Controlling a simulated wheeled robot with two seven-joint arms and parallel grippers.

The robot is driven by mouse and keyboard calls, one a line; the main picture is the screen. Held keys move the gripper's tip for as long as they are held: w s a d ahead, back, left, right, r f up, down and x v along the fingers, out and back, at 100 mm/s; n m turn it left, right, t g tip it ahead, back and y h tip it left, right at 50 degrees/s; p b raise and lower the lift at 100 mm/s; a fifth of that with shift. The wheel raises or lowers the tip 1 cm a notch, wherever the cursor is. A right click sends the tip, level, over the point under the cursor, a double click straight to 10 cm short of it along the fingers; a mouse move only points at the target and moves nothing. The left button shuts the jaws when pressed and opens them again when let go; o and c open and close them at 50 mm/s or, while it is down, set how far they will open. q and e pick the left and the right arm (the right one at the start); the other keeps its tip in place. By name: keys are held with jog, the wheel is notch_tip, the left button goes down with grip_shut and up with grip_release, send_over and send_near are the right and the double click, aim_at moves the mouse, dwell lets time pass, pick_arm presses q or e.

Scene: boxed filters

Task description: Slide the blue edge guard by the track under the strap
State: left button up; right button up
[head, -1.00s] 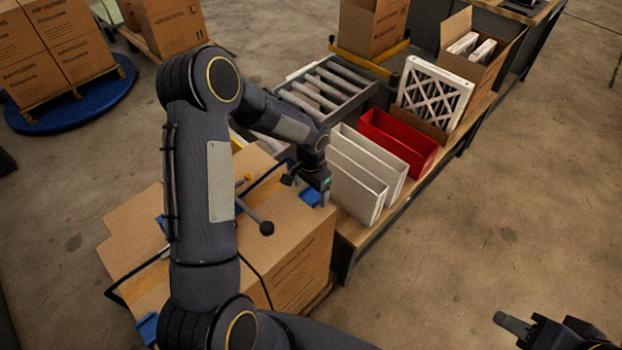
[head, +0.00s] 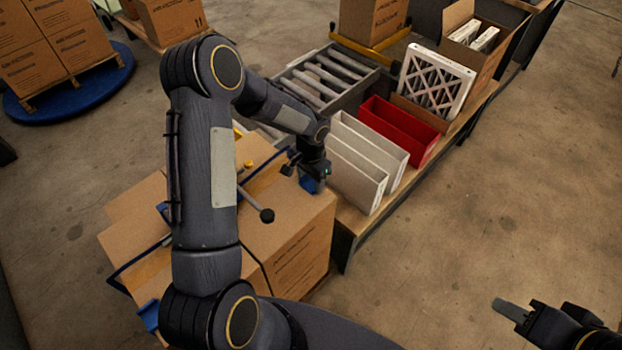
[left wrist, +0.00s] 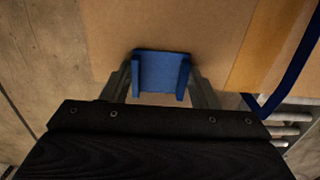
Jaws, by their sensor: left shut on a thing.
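A blue edge guard (head: 313,185) is at the carton's right end, on the side by the roller track. My left gripper (head: 309,171) is shut on it. In the left wrist view the U-shaped guard (left wrist: 160,72) sits between both fingers, against brown cardboard; I cannot tell whether it touches the carton (head: 300,240). A dark blue strap (left wrist: 292,72) runs at the right of that view, apart from the guard. The strap (head: 140,257) also shows on the carton's left part; my arm hides much of it. My right gripper (head: 507,309) is over the floor, its finger gap unclear.
The roller track (head: 320,82) lies behind the carton. White bins (head: 360,165), a red bin (head: 400,132) and a white framed filter (head: 437,82) stand on a bench close right of my left gripper. More blue guards (head: 148,316) sit on the carton's left side.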

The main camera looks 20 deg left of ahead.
aim_at(278, 159)
pick_arm(q)
jog(key=shift+w+a, duration=0.3)
jog(key=shift+a, duration=0.6)
jog(key=shift+w+a, duration=0.35)
jog(key=shift+a, duration=0.6)
jog(key=shift+w+a, duration=0.3)
jog(key=shift+a, duration=0.6)
jog(key=shift+a, duration=0.1)
jog(key=shift+w+a, duration=0.35)
jog(key=shift+a, duration=0.55)
jog(key=shift+w+a, duration=0.3)
jog(key=shift+a, duration=0.6)
jog(key=shift+w+a, duration=0.35)
jog(key=shift+a, duration=0.55)
jog(key=shift+a, duration=0.15)
jog(key=shift+w+a, duration=0.35)
jog(key=shift+a, duration=0.45)
jog(key=o, duration=1.1)
jog(key=shift+c, duration=0.2)
